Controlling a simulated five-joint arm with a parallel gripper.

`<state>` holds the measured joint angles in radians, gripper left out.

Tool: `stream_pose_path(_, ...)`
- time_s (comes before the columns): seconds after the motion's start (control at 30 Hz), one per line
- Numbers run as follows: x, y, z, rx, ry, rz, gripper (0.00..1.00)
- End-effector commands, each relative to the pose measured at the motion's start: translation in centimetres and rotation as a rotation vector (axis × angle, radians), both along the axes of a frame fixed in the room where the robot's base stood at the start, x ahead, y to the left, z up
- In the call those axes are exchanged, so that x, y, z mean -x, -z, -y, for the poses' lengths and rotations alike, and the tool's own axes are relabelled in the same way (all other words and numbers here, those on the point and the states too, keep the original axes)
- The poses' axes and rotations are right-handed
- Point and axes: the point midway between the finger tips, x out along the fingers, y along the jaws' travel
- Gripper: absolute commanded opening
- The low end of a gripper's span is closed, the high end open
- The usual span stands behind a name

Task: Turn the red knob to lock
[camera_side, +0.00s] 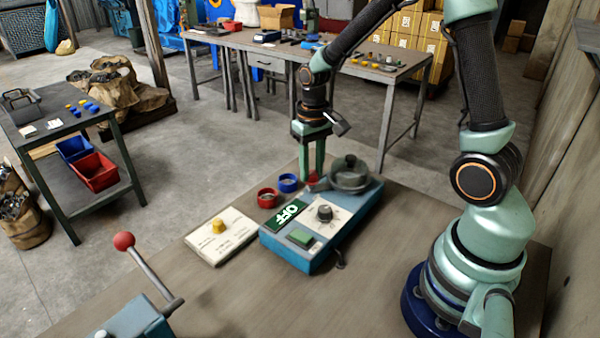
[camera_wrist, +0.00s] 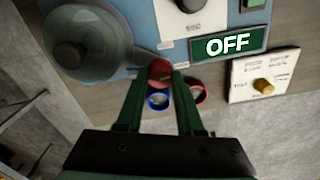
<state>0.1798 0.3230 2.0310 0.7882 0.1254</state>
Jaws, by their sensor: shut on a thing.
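The red knob (camera_wrist: 160,71) sits at the edge of the blue control box, beside a round grey cover, in the wrist view. In the side view only a bit of the red knob (camera_side: 313,178) shows below my fingers. My gripper (camera_side: 312,172) points down at the far end of the blue box (camera_side: 318,258). In the wrist view my gripper (camera_wrist: 160,75) has its two green fingers on either side of the red knob, shut on it. The sign on the box (camera_wrist: 229,44) reads OFF.
A blue ring (camera_side: 288,183) and a red ring (camera_side: 267,197) lie beside the box. A white plate with a yellow knob (camera_side: 218,226) lies left of it. A red-balled lever (camera_side: 124,241) stands at the front left. Bare tabletop lies in front.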

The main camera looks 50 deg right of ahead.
Motion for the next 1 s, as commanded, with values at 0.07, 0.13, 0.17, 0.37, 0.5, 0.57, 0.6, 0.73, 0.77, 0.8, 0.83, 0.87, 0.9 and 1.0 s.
stream_pose_path(0.07,-0.08,-0.13,0.02,0.001,0.070,0.002,0.00)
stream_pose_path(0.13,-0.08,-0.13,0.02,0.001,0.132,0.002,0.00)
stream_pose_path(0.17,-0.08,-0.13,0.02,0.001,0.158,0.002,0.00)
stream_pose_path(0.37,-0.09,-0.14,0.03,0.000,0.310,0.003,0.00)
stream_pose_path(0.5,-0.09,-0.15,0.03,0.000,0.391,0.003,0.00)
stream_pose_path(0.57,-0.09,-0.15,0.03,0.000,0.417,0.003,0.00)
stream_pose_path(0.6,-0.09,-0.15,0.03,0.000,0.432,0.003,0.00)
stream_pose_path(0.73,-0.10,-0.16,0.03,0.000,0.469,0.003,0.00)
stream_pose_path(0.77,-0.10,-0.16,0.03,0.000,0.476,0.003,0.00)
stream_pose_path(0.8,-0.10,-0.16,0.03,0.000,0.483,0.003,0.00)
stream_pose_path(0.83,-0.10,-0.16,0.03,0.000,0.486,0.003,0.00)
stream_pose_path(0.87,-0.10,-0.16,0.03,0.000,0.490,0.003,0.00)
stream_pose_path(0.9,-0.10,-0.16,0.03,0.000,0.493,0.003,0.00)
stream_pose_path(1.0,-0.10,-0.16,0.03,0.000,0.497,0.003,0.00)
